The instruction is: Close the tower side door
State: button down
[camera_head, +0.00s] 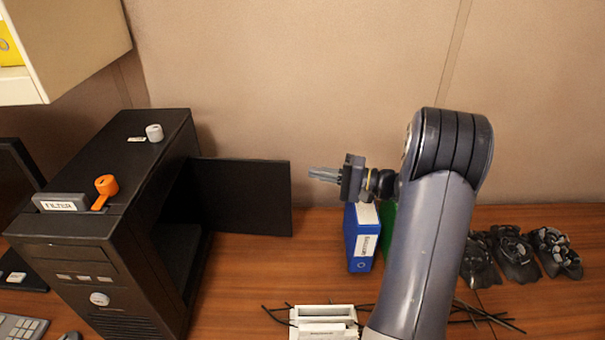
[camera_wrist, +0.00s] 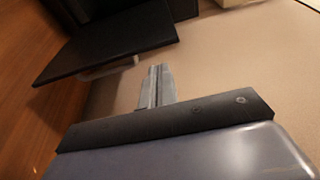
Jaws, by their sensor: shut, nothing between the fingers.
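The black computer tower (camera_head: 150,200) stands on the desk at the left in the head view. Its side door (camera_head: 243,196) is a flat black panel standing open, swung out to the right from the tower's rear edge. The tower's open side shows a dark interior. My gripper (camera_head: 314,174) is shut and empty, just right of the door's free edge and apart from it. In the wrist view the door (camera_wrist: 115,42) lies ahead and to the left of the shut fingertips (camera_wrist: 158,70), with a pale handle (camera_wrist: 108,69) on it.
An orange lever (camera_head: 105,188) beside a filter label and a white knob (camera_head: 154,132) are on the tower's top. A blue binder (camera_head: 361,240) stands below my gripper. A white tray (camera_head: 323,312), thin black rods and several dark bundles (camera_head: 515,252) lie right. Desk before the door is clear.

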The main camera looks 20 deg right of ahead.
jog(key=c, duration=2.2)
grip_release()
jog(key=v, duration=0.4)
jog(key=shift+b, duration=0.3)
jog(key=c, duration=1.9)
grip_release()
jog(key=shift+s+d, duration=0.15)
jog(key=shift+d, duration=0.15)
jog(key=shift+o, duration=0.7)
jog(key=shift+w+f+m+g, duration=0.1)
jog(key=shift+w+m+g, duration=0.1)
jog(key=shift+m+g, duration=0.15)
jog(key=m+g+h+p, duration=0.2)
jog(key=m+g+p, duration=0.4)
jog(key=m, duration=0.7)
send_near(283, 195)
jog(key=w+d+f+b, duration=0.1)
jog(key=w+d+f, duration=0.1)
jog(key=w+f, duration=0.15)
jog(key=shift+g, duration=0.25)
jog(key=p+x, duration=0.1)
jog(key=x, duration=0.4)
jog(key=p+x, duration=0.1)
jog(key=x, duration=0.5)
jog(key=shift+w+r, duration=0.2)
jog(key=shift+r, duration=0.05)
jog(key=shift+c, duration=0.3)
grip_shut()
